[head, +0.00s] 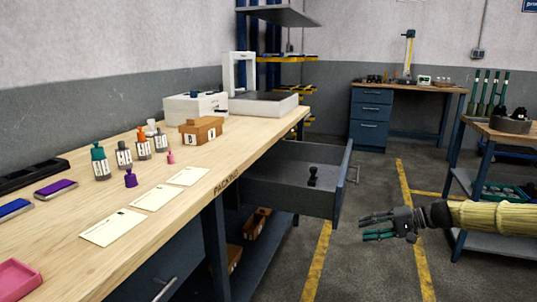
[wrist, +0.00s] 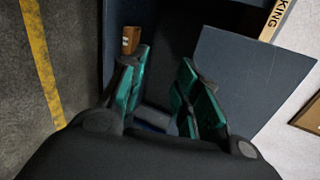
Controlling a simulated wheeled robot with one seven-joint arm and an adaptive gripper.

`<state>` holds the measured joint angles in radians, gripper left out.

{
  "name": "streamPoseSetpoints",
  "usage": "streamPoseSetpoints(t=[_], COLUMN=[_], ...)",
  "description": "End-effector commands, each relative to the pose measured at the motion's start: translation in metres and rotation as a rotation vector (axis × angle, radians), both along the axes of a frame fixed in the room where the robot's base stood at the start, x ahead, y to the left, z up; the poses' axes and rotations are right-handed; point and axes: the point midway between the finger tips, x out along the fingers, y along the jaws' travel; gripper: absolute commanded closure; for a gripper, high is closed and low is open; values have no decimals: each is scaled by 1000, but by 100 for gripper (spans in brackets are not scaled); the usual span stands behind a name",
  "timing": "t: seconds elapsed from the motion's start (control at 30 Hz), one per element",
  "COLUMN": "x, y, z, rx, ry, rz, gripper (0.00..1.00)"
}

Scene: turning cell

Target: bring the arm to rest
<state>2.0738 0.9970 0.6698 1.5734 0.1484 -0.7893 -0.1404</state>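My gripper (head: 376,226) is at the right in the head view, above the floor and to the right of the open drawer. Its fingers point left, toward the bench. In the wrist view its two teal-padded fingers (wrist: 158,95) stand apart with nothing held between them. My arm in a yellow sleeve reaches in from the right edge of the head view. The open drawer (head: 335,200) has a small black stamp-like object (head: 312,177) standing in it.
The wooden packing bench (head: 95,225) holds bottles, white cards (head: 113,227), a brown box (head: 201,131) and ink pads. Brown bins (head: 257,223) sit on the shelf below. A second bench (head: 513,137) stands at the right. Floor with yellow lines lies between.

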Motion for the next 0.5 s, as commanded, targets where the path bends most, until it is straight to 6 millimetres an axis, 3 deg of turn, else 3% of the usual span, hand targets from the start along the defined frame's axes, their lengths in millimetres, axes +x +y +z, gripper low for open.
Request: streamPoseSetpoints(t=[0.1, 0.27, 0.5], x=[-16, -48, -121], y=[43, 93, 148], z=[-53, -125, -229], rx=[-76, -189, -373], ry=[60, 128, 208], rz=[15, 30, 61], gripper=[68, 68, 68])
